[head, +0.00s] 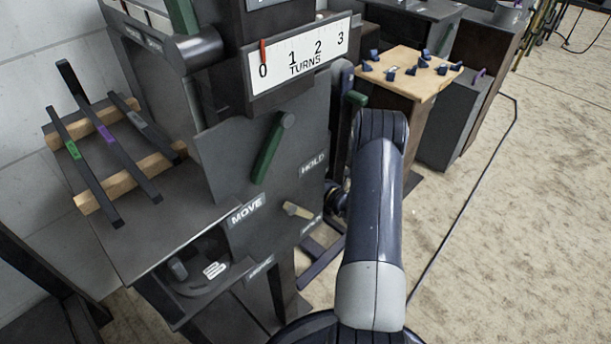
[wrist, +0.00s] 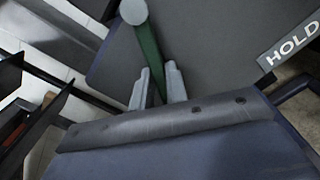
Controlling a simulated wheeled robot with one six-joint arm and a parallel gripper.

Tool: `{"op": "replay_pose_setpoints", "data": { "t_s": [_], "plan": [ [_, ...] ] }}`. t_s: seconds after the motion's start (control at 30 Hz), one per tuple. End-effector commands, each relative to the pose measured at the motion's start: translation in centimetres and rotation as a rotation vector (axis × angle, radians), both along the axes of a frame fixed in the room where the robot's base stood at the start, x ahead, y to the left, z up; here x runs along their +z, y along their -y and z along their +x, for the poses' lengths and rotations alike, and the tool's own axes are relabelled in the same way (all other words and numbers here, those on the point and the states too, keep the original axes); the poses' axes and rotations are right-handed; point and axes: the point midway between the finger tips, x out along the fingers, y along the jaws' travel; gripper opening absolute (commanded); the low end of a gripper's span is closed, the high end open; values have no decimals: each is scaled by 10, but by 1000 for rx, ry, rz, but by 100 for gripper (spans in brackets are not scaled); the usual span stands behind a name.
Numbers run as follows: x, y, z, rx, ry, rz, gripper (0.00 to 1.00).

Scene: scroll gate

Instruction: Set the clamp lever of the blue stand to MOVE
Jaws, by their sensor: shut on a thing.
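In the wrist view a green lever (wrist: 147,50) hangs from a round grey pivot on a dark plate. My gripper (wrist: 158,88) is shut on its lower part, one pale jaw on each side. A HOLD label (wrist: 291,44) is to the right, apart from the lever. In the head view a green lever (head: 270,147) on the near dark stand slants down-left toward a MOVE label (head: 247,210); a HOLD label (head: 313,163) is to its right. My gripper is not clear there, and I cannot tell which stand holds the gripped lever.
The near stand carries a TURNS scale (head: 304,60) with its red pointer at 0. A wooden rack (head: 92,202) with several bars is at left. A small pale lever (head: 297,210) is below HOLD. A light wooden top (head: 432,82) with blue pieces stands behind. Floor at right is mostly clear.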

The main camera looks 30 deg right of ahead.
Motion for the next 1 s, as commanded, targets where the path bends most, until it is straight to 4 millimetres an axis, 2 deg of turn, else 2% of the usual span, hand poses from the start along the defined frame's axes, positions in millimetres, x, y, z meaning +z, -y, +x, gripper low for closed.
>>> {"op": "replay_pose_setpoints", "data": {
  "t_s": [0.47, 0.5, 0.77, 1.0],
  "plan": [
    [0, -1, -1, 0, -9, 18, 0],
    [0, -1, -1, 0, -9, 18, 15],
    [0, -1, -1, 1, -7, 16, 36],
    [1, 0, -1, -1, -6, 15, 36]
  ]
}}
